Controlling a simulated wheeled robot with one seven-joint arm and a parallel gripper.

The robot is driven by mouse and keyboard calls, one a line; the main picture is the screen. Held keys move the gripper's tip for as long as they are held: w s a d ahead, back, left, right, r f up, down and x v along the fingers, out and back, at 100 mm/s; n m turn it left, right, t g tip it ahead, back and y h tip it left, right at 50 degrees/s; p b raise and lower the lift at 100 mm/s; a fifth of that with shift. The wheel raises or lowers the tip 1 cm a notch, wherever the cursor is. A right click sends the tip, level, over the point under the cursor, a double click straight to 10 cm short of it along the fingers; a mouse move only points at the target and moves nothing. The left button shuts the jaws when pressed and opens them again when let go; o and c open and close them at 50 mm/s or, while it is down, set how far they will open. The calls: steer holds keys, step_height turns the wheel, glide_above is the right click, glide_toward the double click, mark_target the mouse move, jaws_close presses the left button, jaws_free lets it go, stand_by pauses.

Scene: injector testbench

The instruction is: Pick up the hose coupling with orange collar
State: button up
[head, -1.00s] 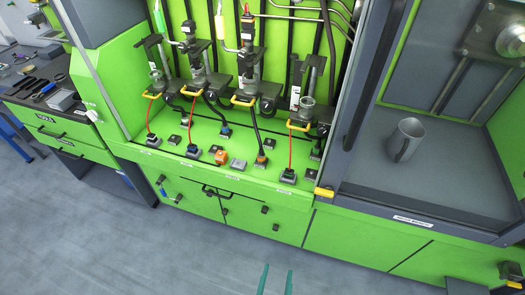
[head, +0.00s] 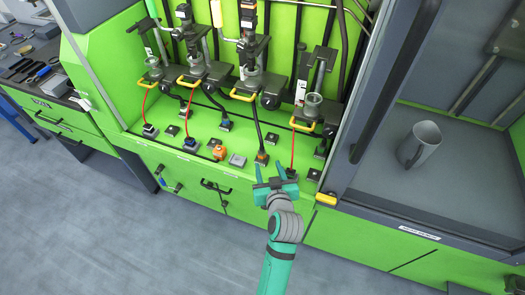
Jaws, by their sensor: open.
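The hose coupling with orange collar (head: 261,157) sits on the green bench ledge in the head view, at the lower end of a black hose. It is small in the picture, so its exact seating is hard to tell. My gripper (head: 267,171) is open, its teal fingers apart and pointing up the picture towards the ledge. Its fingertips show just below the coupling in the picture; nothing is seen between them. I cannot tell the gap in depth.
Several clamps with yellow handles (head: 303,124) hang above.

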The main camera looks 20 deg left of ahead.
mark_target(262, 156)
steer(key=x, duration=0.5)
steer(key=shift+a+x, duration=0.15)
steer(key=shift+x, duration=1.2)
steer(key=shift+a+x, duration=0.2)
steer(key=shift+x, duration=1.1)
steer(key=shift+s, duration=0.2)
jaws_close()
